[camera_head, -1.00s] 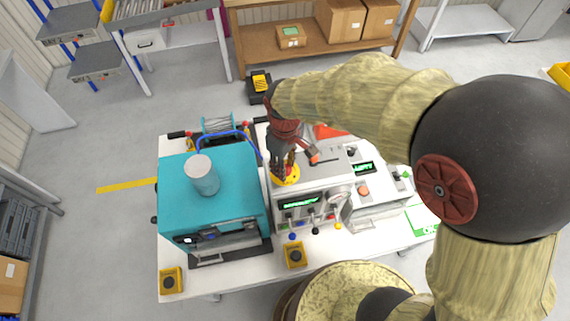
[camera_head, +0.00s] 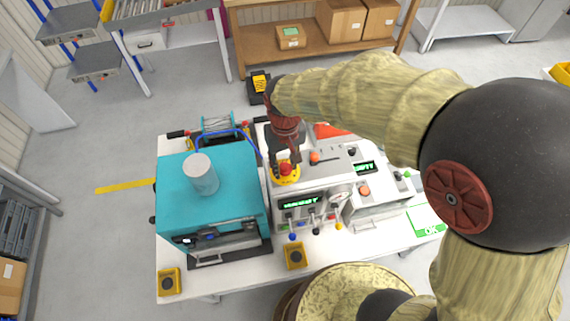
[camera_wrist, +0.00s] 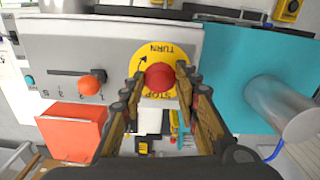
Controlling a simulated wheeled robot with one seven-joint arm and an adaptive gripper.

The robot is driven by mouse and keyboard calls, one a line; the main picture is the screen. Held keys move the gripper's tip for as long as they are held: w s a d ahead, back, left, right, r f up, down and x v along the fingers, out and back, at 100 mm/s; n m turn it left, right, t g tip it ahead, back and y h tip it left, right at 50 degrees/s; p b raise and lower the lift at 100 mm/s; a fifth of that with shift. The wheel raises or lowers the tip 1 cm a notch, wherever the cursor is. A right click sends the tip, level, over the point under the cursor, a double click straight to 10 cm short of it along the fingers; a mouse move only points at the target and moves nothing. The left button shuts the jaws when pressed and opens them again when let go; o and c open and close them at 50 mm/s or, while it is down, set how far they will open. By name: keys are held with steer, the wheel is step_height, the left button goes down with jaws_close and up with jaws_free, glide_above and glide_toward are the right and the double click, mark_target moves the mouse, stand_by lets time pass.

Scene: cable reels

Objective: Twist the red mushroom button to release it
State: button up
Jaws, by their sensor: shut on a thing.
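The red mushroom button (camera_head: 286,169) sits on a yellow disc on top of the grey machine. In the wrist view the red button (camera_wrist: 160,76) lies between my fingertips, and the yellow disc (camera_wrist: 178,58) around it carries the words TURN and STOP and a curved arrow. My gripper (camera_head: 285,162) points down at the button, and in the wrist view my gripper (camera_wrist: 158,88) has one finger on each side of the red cap, shut on it. The fingers hide part of the disc.
A teal machine (camera_head: 212,190) with a grey cylinder stands close on the left. An orange knob (camera_head: 314,157) and a slot lie beside the button. A lit display (camera_head: 299,202) and levers are at the front. Yellow boxes (camera_head: 295,256) sit at the table's front edge.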

steer(key=shift+m, duration=0.9)
steer(key=shift+f, duration=0.1)
steer(key=o, duration=1.1)
steer(key=shift+o, duration=0.3)
step_height(320, 180, up, 12)
